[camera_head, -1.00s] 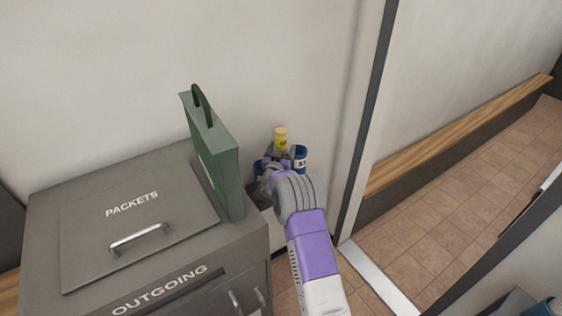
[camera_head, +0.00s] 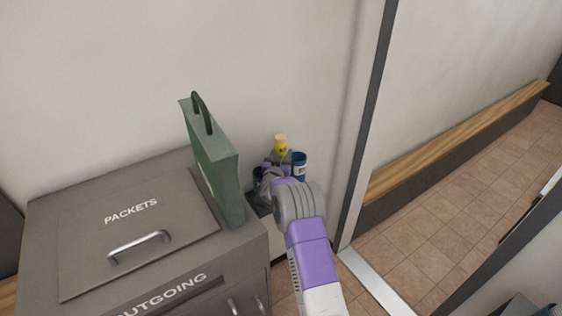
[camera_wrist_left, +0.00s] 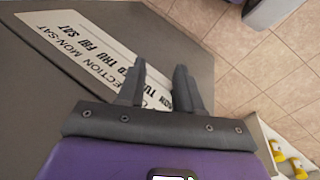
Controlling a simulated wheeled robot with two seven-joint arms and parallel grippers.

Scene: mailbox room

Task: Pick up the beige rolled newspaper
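I cannot make out a beige rolled newspaper for sure in either view. In the head view a yellow roll (camera_head: 281,144) stands upright beside a dark blue roll (camera_head: 299,164), close to the wall behind the cabinet's right side. My right gripper (camera_head: 270,173) is among these rolls, and my own wrist hides its fingertips and anything between them. In the left wrist view my left gripper (camera_wrist_left: 160,85) has its two fingers apart with nothing between them, in front of a grey surface with a white collection label (camera_wrist_left: 95,55).
A grey cabinet (camera_head: 90,205) marked PACKETS and OUTGOING fills the lower left. A green bag (camera_head: 215,165) stands upright on its right edge. A door frame (camera_head: 365,130) rises right of my right arm. Beyond it are a wooden bench (camera_head: 450,135) and tiled floor. Yellow objects (camera_wrist_left: 278,150) show at lower right in the wrist view.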

